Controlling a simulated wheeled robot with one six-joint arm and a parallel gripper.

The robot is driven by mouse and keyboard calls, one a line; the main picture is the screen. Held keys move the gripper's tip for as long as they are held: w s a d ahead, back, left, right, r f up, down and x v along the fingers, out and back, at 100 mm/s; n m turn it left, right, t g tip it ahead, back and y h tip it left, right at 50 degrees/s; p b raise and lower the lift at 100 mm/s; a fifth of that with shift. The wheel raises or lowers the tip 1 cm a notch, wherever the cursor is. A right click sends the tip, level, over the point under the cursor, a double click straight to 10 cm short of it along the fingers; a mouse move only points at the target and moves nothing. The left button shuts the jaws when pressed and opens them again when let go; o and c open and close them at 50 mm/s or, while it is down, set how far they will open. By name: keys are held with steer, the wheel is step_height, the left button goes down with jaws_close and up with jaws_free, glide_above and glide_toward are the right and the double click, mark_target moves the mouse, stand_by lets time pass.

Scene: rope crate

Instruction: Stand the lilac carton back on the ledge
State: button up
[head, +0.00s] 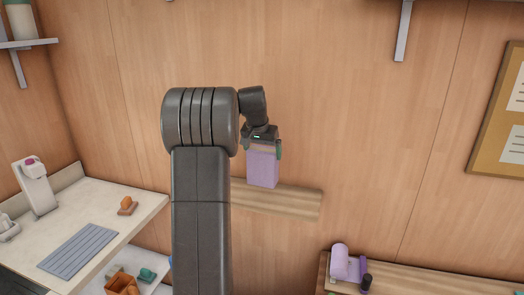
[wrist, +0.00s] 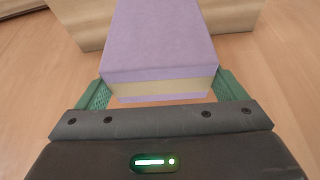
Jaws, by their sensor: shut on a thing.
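The lilac carton (head: 262,170) is a box with a pale band near its top end, upright in the head view. My gripper (head: 262,149) points down and is shut on its upper part. In the wrist view the green fingers of my gripper (wrist: 166,92) sit on either side of the carton (wrist: 160,40). The wooden ledge (head: 295,203) is on the wall, and the carton's lower end shows at it in the head view. I cannot tell whether the carton touches the ledge. My arm hides the ledge's left part.
A white counter (head: 75,205) with a grey ribbed mat (head: 78,250) and an orange block (head: 126,204) is at the left. A wooden surface (head: 430,284) with a purple object (head: 345,264) is at the lower right. The ledge's right part is clear.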

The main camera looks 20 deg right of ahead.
mark_target(262, 168)
steer(key=shift+f+b, duration=1.75)
steer(key=shift+f, duration=1.3)
steer(key=shift+w+f+b, duration=0.1)
steer(key=shift+f+b, duration=0.2)
steer(key=shift+f, duration=0.15)
steer(key=o, duration=1.2)
steer(key=b+v, duration=0.1)
steer(key=v, duration=1.3)
steer(key=shift+a+f+b, duration=0.1)
steer(key=shift+b, duration=0.2)
